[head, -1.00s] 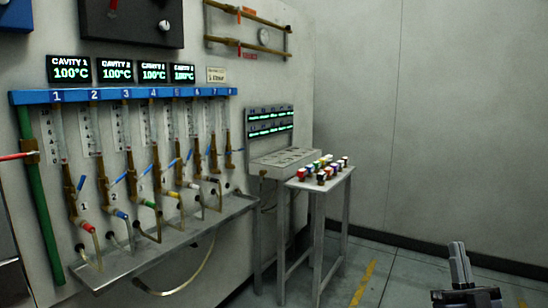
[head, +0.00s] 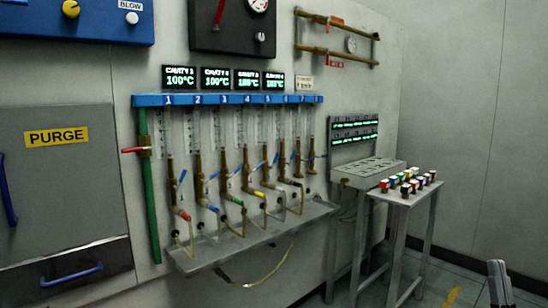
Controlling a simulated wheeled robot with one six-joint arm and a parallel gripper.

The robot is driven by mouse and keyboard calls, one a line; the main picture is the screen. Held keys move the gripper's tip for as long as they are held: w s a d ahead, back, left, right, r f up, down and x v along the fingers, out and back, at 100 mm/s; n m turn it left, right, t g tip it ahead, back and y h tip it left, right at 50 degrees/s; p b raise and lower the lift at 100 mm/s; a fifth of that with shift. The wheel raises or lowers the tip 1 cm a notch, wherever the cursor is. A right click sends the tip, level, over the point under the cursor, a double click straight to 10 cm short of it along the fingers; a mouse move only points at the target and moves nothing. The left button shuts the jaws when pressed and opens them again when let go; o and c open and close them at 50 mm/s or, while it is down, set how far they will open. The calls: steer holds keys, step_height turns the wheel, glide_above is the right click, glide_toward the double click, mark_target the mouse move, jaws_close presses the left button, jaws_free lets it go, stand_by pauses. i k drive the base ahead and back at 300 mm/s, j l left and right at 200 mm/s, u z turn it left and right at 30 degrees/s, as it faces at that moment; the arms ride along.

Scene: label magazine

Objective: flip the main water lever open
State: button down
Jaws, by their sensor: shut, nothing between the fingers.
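A red lever (head: 133,150) sticks out to the left from a brass valve (head: 145,147) on the vertical green pipe (head: 149,210), at the left end of the blue manifold (head: 230,100). The lever lies roughly level, across the pipe. Nothing hides it. The task's main water lever is probably this one, though no label on it can be read. My gripper (head: 498,270) shows only in part at the bottom right edge. It is shut and empty, far from the lever.
Below the manifold, several brass valves with blue handles hang above a grey tray (head: 255,240) that juts from the wall. A PURGE door (head: 60,180) stands at left. At right is a small table (head: 405,192) with coloured blocks.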

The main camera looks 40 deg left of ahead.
mark_target(132, 150)
steer(key=j+u, duration=0.5)
steer(key=i+j+u, duration=0.15)
steer(key=j+u, duration=0.15)
steer(key=u, duration=0.15)
steer(key=i+j+u, duration=0.2)
steer(key=u, duration=0.3)
steer(key=i+j, duration=0.55)
steer(key=j, duration=0.25)
steer(key=u, duration=0.05)
